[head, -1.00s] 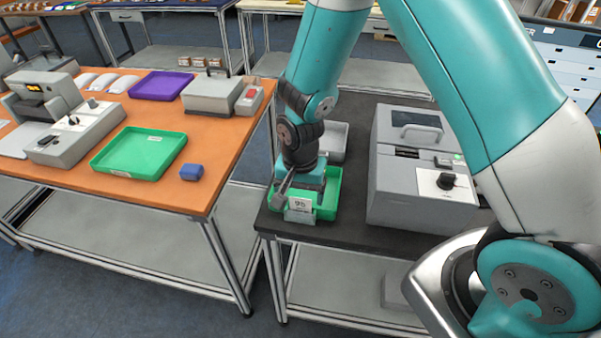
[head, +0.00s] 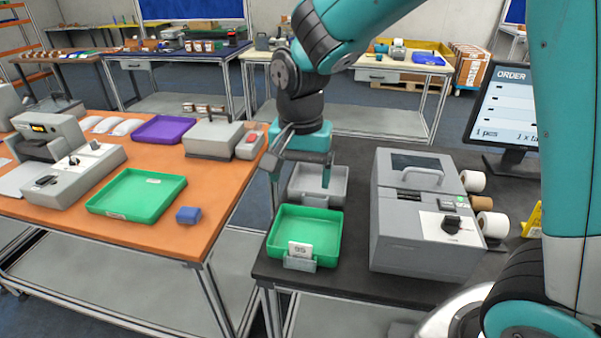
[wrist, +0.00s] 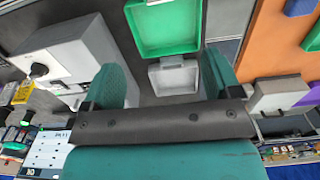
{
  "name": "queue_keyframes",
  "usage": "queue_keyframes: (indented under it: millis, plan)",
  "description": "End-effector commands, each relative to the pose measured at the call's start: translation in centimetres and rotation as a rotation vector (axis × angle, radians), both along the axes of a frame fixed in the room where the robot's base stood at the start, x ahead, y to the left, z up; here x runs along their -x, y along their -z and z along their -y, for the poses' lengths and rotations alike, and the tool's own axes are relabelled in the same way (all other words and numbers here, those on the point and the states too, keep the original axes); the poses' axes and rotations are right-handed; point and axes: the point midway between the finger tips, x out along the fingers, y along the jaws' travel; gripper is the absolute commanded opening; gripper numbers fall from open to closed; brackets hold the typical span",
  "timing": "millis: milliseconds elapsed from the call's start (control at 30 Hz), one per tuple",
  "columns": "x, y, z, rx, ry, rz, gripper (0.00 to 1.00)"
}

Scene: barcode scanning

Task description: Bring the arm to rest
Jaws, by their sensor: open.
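My gripper (head: 301,178) is open and empty. In the head view it hangs above the grey tray and behind the green tray on the dark table. The green tray (head: 318,222) carries a small card marked 95 (head: 300,249) at its front and looks empty. The grey tray (head: 335,190) stands just behind it, partly hidden by my gripper. In the wrist view the green tray (wrist: 166,28) and the grey tray (wrist: 175,77) lie beyond my jaws, with nothing between the fingers.
A grey printer-like machine (head: 420,240) stands right of the trays, with label rolls (head: 473,182) and a monitor (head: 508,110) beyond. The orange table (head: 130,235) at left holds a green tray (head: 138,195), a blue block (head: 188,215), a purple tray (head: 160,129) and grey devices.

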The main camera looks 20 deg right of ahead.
Motion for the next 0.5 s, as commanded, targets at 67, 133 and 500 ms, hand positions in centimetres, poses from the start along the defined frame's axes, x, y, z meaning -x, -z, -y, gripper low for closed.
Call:
queue_keyframes:
  millis: [67, 133, 500]
  plan:
    - [0.00, -0.03, 0.00, 0.000, 0.000, 0.000, 0.84]
    - [0.00, -0.01, 0.00, 0.000, 0.000, 0.000, 0.84]
    - [0.79, -0.51, -0.21, -0.016, -0.054, 0.005, 0.84]
